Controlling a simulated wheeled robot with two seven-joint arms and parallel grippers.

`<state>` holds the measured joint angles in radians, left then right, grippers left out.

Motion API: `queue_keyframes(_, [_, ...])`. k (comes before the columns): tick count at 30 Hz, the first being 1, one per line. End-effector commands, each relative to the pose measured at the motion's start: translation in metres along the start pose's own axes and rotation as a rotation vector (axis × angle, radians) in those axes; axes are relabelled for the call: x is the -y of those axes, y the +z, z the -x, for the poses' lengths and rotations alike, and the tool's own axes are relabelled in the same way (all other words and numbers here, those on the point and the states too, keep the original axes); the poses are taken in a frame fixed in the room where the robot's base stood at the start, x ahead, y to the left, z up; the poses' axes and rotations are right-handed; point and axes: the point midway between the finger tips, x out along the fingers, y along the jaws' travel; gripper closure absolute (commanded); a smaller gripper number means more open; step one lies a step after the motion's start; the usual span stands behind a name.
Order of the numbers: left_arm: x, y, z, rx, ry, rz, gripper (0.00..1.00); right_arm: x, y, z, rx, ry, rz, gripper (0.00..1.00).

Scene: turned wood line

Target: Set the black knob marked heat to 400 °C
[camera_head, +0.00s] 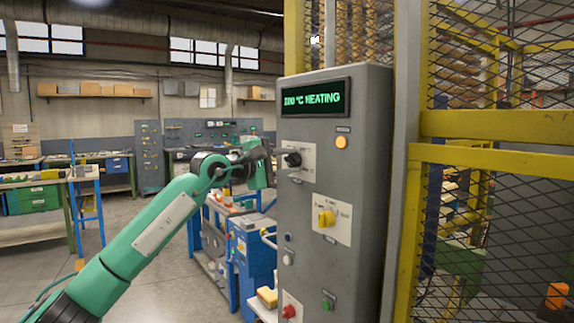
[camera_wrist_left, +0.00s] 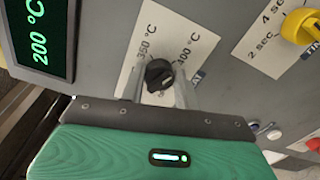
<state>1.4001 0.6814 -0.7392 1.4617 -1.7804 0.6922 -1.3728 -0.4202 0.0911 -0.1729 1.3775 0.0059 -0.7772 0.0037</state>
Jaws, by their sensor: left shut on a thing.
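The black knob (camera_head: 293,160) sits on a white label plate on the front of the grey control cabinet (camera_head: 318,255). In the left wrist view the black knob (camera_wrist_left: 158,73) has 350 °C printed to its left and 400 °C to its right; I cannot tell for sure where its pointer stands. My left gripper (camera_head: 279,161) is at the knob, and its two fingers (camera_wrist_left: 160,84) are shut on it from both sides. The display (camera_head: 316,98) glows green with HEATING, and reads 200 °C in the left wrist view (camera_wrist_left: 40,38). My right gripper is not in view.
A yellow knob (camera_head: 326,218) is below on its own plate, with a red button (camera_head: 291,308) and a green button (camera_head: 327,304) lower down. An orange lamp (camera_head: 341,142) is above. A yellow mesh fence (camera_head: 480,155) stands close on the right. A blue cart (camera_head: 252,262) is behind, left.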

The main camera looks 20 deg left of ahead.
Motion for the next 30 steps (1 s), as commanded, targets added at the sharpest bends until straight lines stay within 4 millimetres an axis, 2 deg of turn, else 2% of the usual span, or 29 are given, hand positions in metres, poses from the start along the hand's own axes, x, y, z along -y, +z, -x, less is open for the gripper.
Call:
queue_keyframes(1, [0.0054, -0.0013, -0.0012, -0.001, -0.010, -0.019, 0.91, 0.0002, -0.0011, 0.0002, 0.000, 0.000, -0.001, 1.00])
queue_keyframes(9, [0.0050, -0.0012, -0.0010, -0.001, -0.009, -0.092, 0.91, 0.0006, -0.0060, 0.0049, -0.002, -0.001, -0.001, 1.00])
queue_keyframes(23, [0.0043, -0.0010, -0.0009, -0.001, -0.008, -0.107, 0.91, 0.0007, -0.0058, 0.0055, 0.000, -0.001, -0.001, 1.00])
queue_keyframes(24, [0.0042, -0.0010, -0.0009, -0.001, -0.008, -0.107, 0.64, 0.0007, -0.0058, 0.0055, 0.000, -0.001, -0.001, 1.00])
queue_keyframes(27, [0.0034, -0.0009, -0.0007, -0.001, -0.006, -0.106, 0.46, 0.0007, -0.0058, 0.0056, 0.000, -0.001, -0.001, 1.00])
queue_keyframes(30, [0.0024, -0.0006, -0.0004, -0.001, -0.004, -0.106, 0.46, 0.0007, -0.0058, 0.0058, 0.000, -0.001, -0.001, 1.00])
